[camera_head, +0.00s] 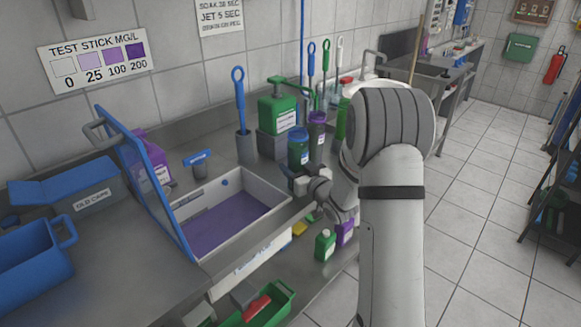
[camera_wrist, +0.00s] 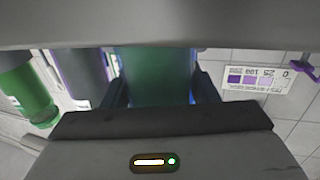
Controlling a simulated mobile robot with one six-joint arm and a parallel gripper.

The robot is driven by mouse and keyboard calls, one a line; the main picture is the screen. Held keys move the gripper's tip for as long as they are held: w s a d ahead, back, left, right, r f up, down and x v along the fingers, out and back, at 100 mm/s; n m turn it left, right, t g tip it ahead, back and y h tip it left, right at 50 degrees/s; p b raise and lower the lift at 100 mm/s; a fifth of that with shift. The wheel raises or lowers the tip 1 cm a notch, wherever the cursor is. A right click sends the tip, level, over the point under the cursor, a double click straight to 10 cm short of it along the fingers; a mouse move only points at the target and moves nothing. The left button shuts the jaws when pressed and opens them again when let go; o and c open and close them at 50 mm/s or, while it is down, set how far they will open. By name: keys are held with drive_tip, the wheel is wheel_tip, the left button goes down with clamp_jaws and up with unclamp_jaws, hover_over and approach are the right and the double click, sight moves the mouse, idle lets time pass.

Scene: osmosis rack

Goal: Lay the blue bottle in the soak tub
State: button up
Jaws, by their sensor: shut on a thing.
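The blue bottle (camera_head: 299,154), with a blue cap and a bluish-green body, stands upright at the right of the soak tub. My gripper (camera_head: 299,181) is shut on its lower part. In the wrist view the bottle (camera_wrist: 155,75) fills the space between my fingers, blurred and close. I cannot tell whether its base touches anything. The soak tub (camera_head: 277,187) is a white sink-like basin holding purple liquid, left of my gripper. A blue-framed clear panel (camera_head: 150,190) stands along its left side.
A purple bottle (camera_head: 317,128) and a green bottle (camera_head: 342,124) stand close behind the held bottle. A green pump jug (camera_head: 279,108) and a blue brush (camera_head: 240,100) in a holder stand behind the tub. Small green (camera_head: 325,245) and purple (camera_head: 345,233) containers sit below my gripper.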

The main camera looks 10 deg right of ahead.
drive_tip(key=shift+r, duration=0.1)
drive_tip(key=o, duration=1)
drive_tip(key=shift+c, duration=0.2)
